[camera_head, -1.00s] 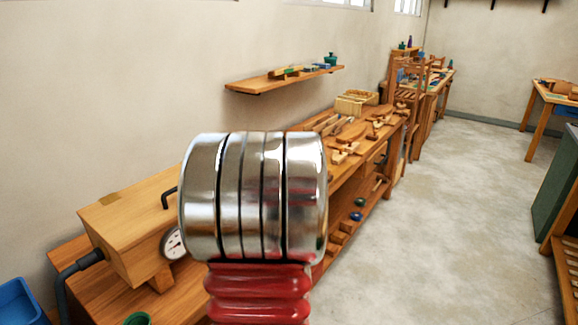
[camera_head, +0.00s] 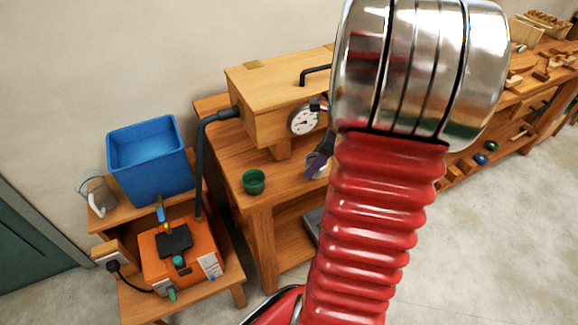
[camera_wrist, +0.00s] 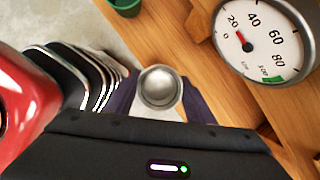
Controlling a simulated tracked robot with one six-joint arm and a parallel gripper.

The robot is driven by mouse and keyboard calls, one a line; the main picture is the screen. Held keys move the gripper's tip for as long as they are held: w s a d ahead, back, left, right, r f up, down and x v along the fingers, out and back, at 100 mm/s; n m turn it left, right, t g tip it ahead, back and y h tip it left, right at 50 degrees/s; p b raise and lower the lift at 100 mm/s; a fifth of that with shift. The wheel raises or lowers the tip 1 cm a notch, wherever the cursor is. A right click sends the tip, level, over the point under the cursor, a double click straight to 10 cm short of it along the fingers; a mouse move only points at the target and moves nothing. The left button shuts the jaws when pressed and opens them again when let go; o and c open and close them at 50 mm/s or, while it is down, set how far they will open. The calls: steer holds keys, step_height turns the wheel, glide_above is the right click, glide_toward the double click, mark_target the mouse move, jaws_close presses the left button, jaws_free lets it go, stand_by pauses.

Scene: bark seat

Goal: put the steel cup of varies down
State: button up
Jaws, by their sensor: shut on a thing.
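The steel cup (camera_wrist: 159,88) is small and round, seen from above in the wrist view, between the purple fingers of my gripper (camera_wrist: 158,97). My gripper is shut on it. In the head view my gripper (camera_head: 318,161) shows just left of my red arm, with a bit of the cup beside it and the rest hidden. The cup is over or near the wooden bench (camera_head: 222,150), below the dial gauge (camera_head: 304,120). I cannot tell whether its base touches the bench top.
A green cup (camera_head: 254,181) stands on the bench's front left; it also shows in the wrist view (camera_wrist: 125,5). A wooden box (camera_head: 262,95) with a black handle and pipe is behind. A blue bin (camera_head: 150,160) and an orange machine (camera_head: 180,250) stand at left.

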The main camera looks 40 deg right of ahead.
steer(key=w+a, duration=0.1)
steer(key=w, duration=0.1)
steer(key=w+a, duration=0.1)
steer(key=w, duration=0.1)
steer(key=w+a, duration=0.1)
steer(key=shift+w, duration=0.4)
steer(key=shift+f, duration=1.75)
steer(key=shift+f, duration=0.15)
steer(key=o, duration=1.2)
steer(key=shift+c, duration=0.2)
steer(key=v, duration=1.2)
